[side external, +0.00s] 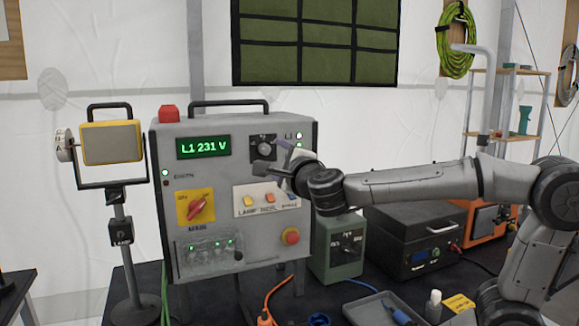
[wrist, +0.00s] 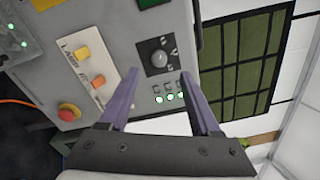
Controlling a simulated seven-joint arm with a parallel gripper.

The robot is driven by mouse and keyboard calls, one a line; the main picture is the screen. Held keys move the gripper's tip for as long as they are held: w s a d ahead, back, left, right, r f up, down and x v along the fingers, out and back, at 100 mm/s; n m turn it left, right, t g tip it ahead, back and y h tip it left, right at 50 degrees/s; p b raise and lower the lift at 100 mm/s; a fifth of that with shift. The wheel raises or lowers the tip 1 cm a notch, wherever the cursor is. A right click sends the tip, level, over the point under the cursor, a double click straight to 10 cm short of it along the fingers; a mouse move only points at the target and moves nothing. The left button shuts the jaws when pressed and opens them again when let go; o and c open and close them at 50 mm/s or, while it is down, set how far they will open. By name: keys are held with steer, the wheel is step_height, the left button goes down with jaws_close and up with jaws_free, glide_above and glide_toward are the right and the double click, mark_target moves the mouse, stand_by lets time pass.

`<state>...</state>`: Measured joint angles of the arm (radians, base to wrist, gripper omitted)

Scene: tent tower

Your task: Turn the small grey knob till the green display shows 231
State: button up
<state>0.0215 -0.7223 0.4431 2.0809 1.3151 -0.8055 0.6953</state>
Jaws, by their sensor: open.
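The green display (side external: 203,147) on the grey control box (side external: 235,225) reads "L1 231 V" in the side view. The small grey knob (side external: 264,148) sits on a dark square plate at the box's upper right. In the wrist view the knob (wrist: 160,58) shows clear, ahead of the fingers and not between their tips. My gripper (side external: 278,158) is just in front of the box at the lower right of the knob. In the wrist view my gripper (wrist: 161,88) has its two purple-grey fingers spread apart with nothing between them. The fingers appear apart from the knob.
The box front carries a red rotary switch on a yellow plate (side external: 196,206), coloured push buttons (side external: 268,199) and a red button (side external: 290,236). A green box (side external: 338,248) and a black case (side external: 412,240) stand to the right. A lamp on a stand (side external: 112,142) is at the left.

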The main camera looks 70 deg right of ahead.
steer(key=v, duration=0.7)
steer(key=shift+s+a, duration=0.1)
stand_by(0.6)
